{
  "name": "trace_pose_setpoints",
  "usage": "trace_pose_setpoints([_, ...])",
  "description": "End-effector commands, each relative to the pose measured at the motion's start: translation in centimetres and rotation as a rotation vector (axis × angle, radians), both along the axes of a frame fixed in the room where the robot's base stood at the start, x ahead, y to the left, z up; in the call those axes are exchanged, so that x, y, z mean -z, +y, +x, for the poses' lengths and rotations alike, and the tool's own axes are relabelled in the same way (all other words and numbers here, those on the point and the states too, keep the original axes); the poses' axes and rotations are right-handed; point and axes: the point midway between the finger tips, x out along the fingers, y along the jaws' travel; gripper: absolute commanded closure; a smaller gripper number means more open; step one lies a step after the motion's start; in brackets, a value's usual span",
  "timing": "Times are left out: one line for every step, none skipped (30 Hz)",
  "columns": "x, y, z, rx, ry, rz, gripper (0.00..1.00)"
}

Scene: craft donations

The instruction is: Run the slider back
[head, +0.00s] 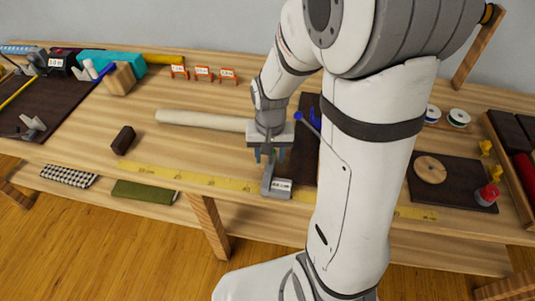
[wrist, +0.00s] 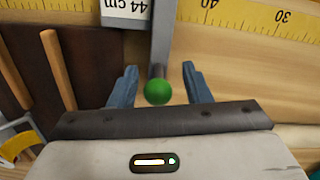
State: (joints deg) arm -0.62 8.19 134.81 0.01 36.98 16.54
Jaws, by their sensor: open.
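The slider (head: 268,181) is a grey bracket with a white label, sitting across the yellow measuring tape (head: 175,178) at the front edge of the bench. In the wrist view its grey bar (wrist: 163,38) ends in a green ball knob (wrist: 158,91), and the label reads 44 cm. My gripper (head: 268,156) points down just behind the slider's label. In the wrist view my gripper (wrist: 159,72) is open, with one blue finger on each side of the knob and a visible gap to both. The tape (wrist: 265,18) shows the mark 30 to the right.
A pale roll (head: 203,120) and a dark block (head: 123,140) lie on the bench to the left. Small red stands (head: 203,74) stand behind. A dark board with a wooden disc (head: 430,169) lies right. My arm hides part of the bench and tape.

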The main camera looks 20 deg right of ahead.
Motion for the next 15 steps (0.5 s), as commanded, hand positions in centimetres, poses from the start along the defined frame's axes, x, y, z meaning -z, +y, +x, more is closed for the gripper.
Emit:
trace_pose_setpoints([0.0,0.0,0.0,0.0,0.0,0.0,0.56])
trace_pose_setpoints([0.0,0.0,0.0,0.0,0.0,0.0,0.56])
trace_pose_setpoints([-0.1,0.0,0.0,0.0,0.0,0.0,0.56])
trace_pose_setpoints([-0.2,0.0,0.0,0.0,-0.001,0.0,0.56])
trace_pose_setpoints([-0.5,0.0,0.0,0.0,-0.002,-0.001,0.56])
trace_pose_setpoints([-0.9,0.0,0.1,0.0,-0.002,0.0,0.56])
trace_pose_setpoints([-1.3,0.0,0.1,0.0,-0.002,0.0,0.56])
trace_pose_setpoints([-1.7,0.0,0.1,0.0,-0.004,0.0,0.56])
trace_pose_setpoints([-2.5,0.0,0.1,0.0,-0.005,0.0,0.56])
trace_pose_setpoints([-3.0,0.0,0.1,0.0,-0.005,0.001,0.56])
trace_pose_setpoints([-3.6,0.0,0.1,0.0,-0.005,0.0,0.56])
trace_pose_setpoints([-4.3,0.0,0.1,0.0,-0.005,0.001,0.56])
trace_pose_setpoints([-4.8,0.0,0.1,0.0,-0.004,0.0,0.56])
trace_pose_setpoints([-5.3,0.0,0.1,0.0,-0.005,0.0,0.56])
trace_pose_setpoints([-5.9,0.0,0.1,0.0,-0.004,0.0,0.56])
